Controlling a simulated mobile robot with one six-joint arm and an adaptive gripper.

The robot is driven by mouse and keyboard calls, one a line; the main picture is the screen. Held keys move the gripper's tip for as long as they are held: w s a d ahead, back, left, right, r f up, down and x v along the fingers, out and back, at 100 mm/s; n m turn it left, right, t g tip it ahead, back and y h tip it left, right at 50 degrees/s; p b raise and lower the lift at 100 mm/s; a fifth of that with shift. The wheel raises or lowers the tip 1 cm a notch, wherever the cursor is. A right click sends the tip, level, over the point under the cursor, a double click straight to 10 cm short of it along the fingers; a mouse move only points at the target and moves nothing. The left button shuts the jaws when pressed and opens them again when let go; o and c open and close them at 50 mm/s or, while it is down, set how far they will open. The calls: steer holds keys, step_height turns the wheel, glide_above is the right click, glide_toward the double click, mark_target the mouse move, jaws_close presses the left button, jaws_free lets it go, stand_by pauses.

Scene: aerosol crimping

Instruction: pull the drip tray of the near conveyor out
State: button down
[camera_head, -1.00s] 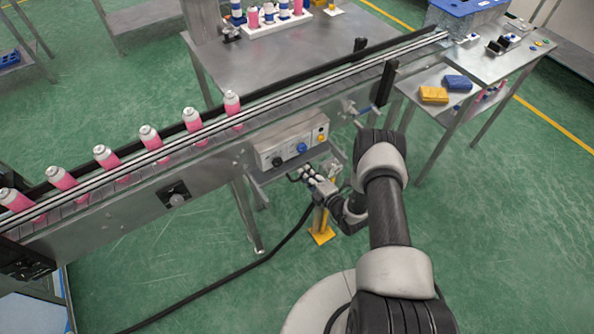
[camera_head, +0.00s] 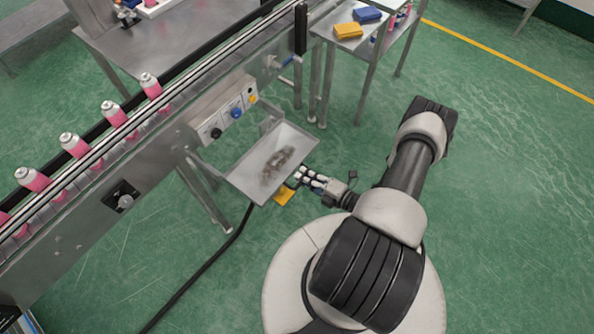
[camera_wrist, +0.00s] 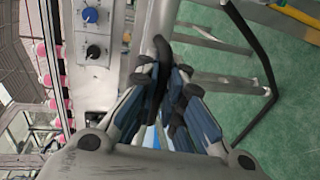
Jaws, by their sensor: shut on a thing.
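The drip tray (camera_head: 295,142) is a shallow grey metal tray. It sticks out from under the near conveyor (camera_head: 85,222), on the side toward my base, and a dark patch shows on its floor. My gripper (camera_head: 301,177) is at the tray's outer edge, at its lower right. In the wrist view my gripper (camera_wrist: 168,98) has its fingers closed around a dark bar (camera_wrist: 163,52), which looks like the tray's handle. The fingers hide part of the bar.
A control box (camera_head: 226,119) with knobs is on the conveyor's side above the tray. Pink cans (camera_head: 115,114) stand on the belt. A side table with a yellow block (camera_head: 347,31) and a blue block (camera_head: 367,14) stands behind. A black cable (camera_head: 205,268) runs along the green floor.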

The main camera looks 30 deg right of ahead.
steer(key=shift+s+d, duration=0.1)
steer(key=shift+d, duration=0.25)
steer(key=c, duration=1.7)
jaws_free()
steer(key=shift+s+d, duration=0.1)
steer(key=v, duration=1.2)
steer(key=shift+r, duration=0.15)
